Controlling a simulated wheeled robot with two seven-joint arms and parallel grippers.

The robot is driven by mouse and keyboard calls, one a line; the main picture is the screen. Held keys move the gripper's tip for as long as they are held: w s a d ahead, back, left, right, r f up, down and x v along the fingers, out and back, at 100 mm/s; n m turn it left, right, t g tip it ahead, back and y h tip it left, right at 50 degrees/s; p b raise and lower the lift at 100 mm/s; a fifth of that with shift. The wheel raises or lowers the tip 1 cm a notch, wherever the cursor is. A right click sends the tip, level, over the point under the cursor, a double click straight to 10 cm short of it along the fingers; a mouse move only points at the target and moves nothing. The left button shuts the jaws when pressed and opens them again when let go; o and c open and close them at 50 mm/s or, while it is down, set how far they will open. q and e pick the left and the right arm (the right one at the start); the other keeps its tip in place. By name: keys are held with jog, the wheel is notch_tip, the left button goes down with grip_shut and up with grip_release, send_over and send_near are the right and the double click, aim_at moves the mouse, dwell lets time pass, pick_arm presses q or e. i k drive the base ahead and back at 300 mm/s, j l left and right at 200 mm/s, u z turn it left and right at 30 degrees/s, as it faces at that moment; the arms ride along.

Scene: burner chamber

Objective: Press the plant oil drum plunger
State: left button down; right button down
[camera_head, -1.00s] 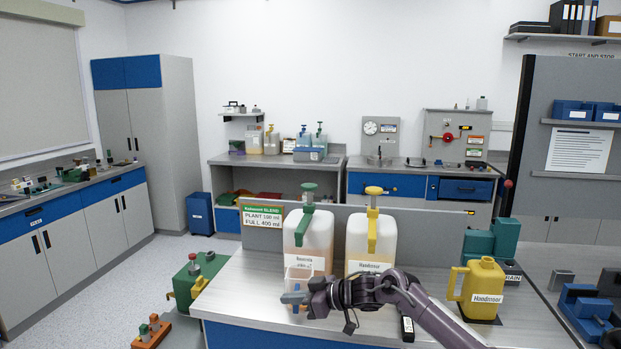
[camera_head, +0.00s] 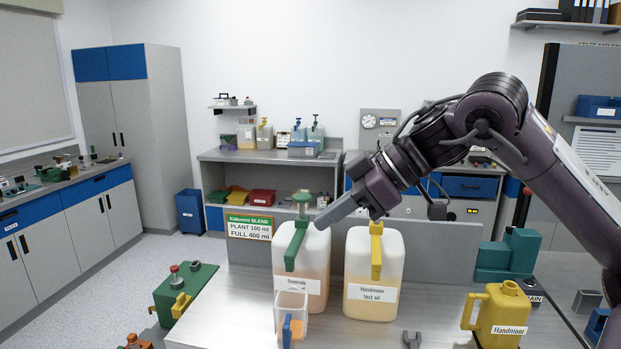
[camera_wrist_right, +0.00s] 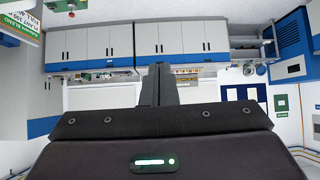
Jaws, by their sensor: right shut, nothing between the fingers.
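Two translucent oil drums stand side by side on the near bench. The left drum (camera_head: 312,268) has a green plunger (camera_head: 301,198) with a green spout and a label I cannot read clearly. The right drum (camera_head: 372,262) has a yellow plunger (camera_head: 376,230) and reads "Handmoor test oil". A small clear container (camera_head: 291,303) stands below the green spout. My right gripper (camera_head: 322,221) is shut and empty, its tip just right of the green plunger head; I cannot tell if they touch. In the right wrist view its fingers (camera_wrist_right: 159,85) are together. My left gripper is not in view.
A sign (camera_head: 249,226) reads "PLANT 100 ml, FULL 400 ml". A yellow jug (camera_head: 497,315) and teal blocks (camera_head: 507,256) stand at the right. A grey fork-shaped piece (camera_head: 412,340) lies at the bench front. A green box (camera_head: 185,290) is at the left.

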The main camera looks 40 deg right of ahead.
aim_at(301, 199)
jog(key=i+l, duration=0.7)
jog(key=l, duration=0.2)
jog(key=i+l, duration=0.35)
jog(key=l, duration=0.15)
